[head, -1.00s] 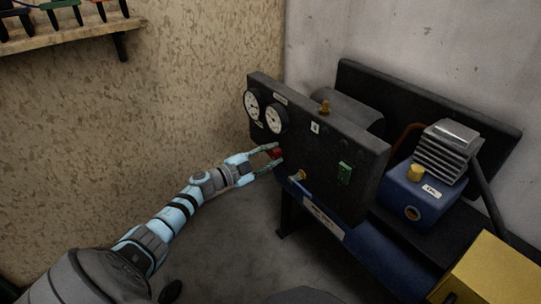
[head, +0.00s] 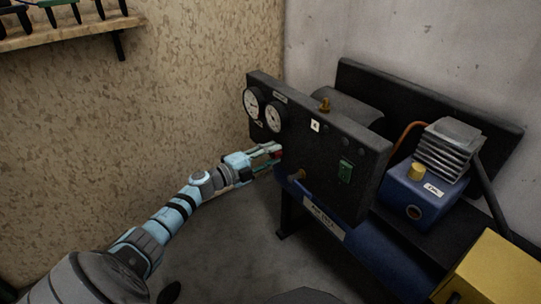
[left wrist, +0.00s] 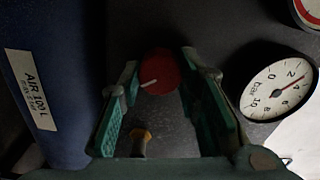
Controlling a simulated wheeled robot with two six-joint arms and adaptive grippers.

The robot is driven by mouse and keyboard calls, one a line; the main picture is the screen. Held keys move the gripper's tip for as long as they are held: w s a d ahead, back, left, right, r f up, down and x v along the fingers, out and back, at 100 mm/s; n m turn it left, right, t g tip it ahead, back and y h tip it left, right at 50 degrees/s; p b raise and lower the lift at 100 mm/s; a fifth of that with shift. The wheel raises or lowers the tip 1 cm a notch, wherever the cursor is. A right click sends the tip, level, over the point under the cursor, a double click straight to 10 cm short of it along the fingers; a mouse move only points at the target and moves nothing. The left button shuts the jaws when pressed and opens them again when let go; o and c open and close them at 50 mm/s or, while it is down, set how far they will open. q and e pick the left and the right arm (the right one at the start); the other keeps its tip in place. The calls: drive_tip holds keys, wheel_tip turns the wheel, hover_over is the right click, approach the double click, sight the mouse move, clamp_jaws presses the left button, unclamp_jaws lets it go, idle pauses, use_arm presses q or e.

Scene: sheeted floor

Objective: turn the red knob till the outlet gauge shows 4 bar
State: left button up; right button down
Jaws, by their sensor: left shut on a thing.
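The red knob (left wrist: 160,72), with a white line pointing left, is on the dark panel (head: 330,150). My left gripper (head: 276,151) is shut on it; the fingers, one on each side, also show in the left wrist view (left wrist: 159,66). In the head view the knob is mostly hidden by the fingers. Two round white gauges are at the panel's left end: a left one (head: 251,102) and a right one (head: 274,118). One gauge marked bar (left wrist: 278,88) shows in the left wrist view, its needle roughly between 2 and 4. Which gauge is the outlet is not legible. My right gripper is out of view.
A blue tank (head: 355,240) lies under the panel. A blue pump (head: 416,196) and yellow box (head: 492,272) are at right. Bare floor lies left of the stand.

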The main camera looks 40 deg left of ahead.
use_arm(q)
drive_tip(key=o, duration=1.1)
drive_tip(key=shift+a, duration=0.1)
drive_tip(key=shift+o, duration=0.2)
drive_tip(key=shift+s, duration=0.15)
drive_tip(key=v, duration=1.1)
drive_tip(key=shift+s, duration=0.4)
drive_tip(key=shift+a, duration=0.1)
drive_tip(key=shift+f, duration=0.1)
